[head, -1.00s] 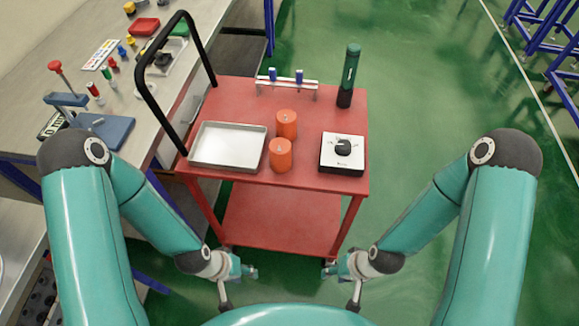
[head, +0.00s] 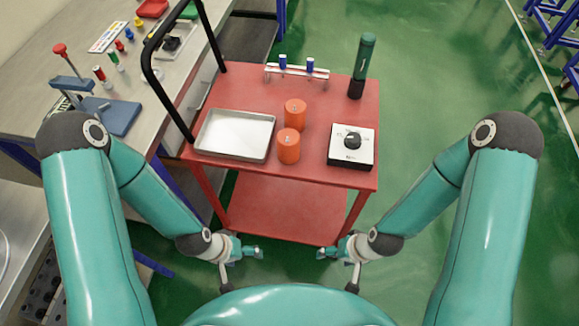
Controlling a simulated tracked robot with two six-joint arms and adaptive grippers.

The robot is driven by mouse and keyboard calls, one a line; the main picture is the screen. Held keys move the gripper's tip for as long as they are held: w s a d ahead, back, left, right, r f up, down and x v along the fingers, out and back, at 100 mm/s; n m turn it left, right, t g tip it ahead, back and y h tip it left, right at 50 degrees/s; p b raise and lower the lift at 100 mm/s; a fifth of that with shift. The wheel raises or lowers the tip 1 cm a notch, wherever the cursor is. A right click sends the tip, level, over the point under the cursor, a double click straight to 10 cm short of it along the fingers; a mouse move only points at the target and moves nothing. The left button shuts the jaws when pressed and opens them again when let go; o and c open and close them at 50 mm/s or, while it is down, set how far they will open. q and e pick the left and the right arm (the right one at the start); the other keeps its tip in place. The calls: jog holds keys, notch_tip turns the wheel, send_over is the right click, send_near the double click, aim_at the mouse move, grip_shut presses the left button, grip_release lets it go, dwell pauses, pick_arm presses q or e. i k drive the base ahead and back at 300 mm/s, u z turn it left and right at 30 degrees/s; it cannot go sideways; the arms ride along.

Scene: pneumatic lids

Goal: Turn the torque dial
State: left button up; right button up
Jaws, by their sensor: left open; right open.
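The torque dial is a black knob (head: 352,140) on a white-topped box (head: 339,154) with black sides. The box stands at the right front of the red cart's top (head: 315,174). My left gripper (head: 258,252) is open and empty, low in front of the cart. My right gripper (head: 322,252) is open and empty, also low in front of the cart, below and to the left of the dial box. Neither gripper touches the dial. The dial's markings are too small to read.
Two orange cylinders (head: 289,147) stand left of the dial box, beside a metal tray (head: 234,136). A green cylindrical tool (head: 362,66) stands upright behind the box, and a small rack (head: 297,71) is at the back. A black handle (head: 150,75) rises at the cart's left.

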aim_at(352, 141)
jog(key=u, duration=1.3)
jog(key=k, duration=0.65)
jog(key=z, duration=0.6)
